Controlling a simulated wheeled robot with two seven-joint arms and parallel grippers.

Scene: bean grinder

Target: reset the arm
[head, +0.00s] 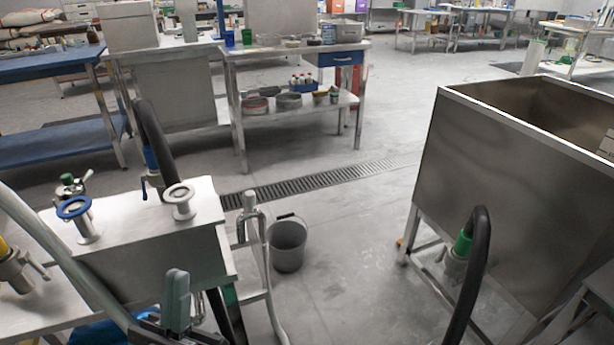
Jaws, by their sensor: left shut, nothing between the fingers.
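My left gripper (177,289) is at the bottom left of the head view, low in front of the steel bench. Its grey-green fingers point upward and are together, with nothing between them. My right gripper does not show. The steel bench (180,250) at the left carries a blue-rimmed metal fitting (82,222) and a second flanged fitting (181,203). I cannot make out a bean grinder.
A large open steel tank (480,180) stands at the right, with a black hose (480,250) near it. A grey bucket (288,245) stands on the floor beside a metal frame (255,235). A steel table (290,50) stands behind. The floor in the middle is clear.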

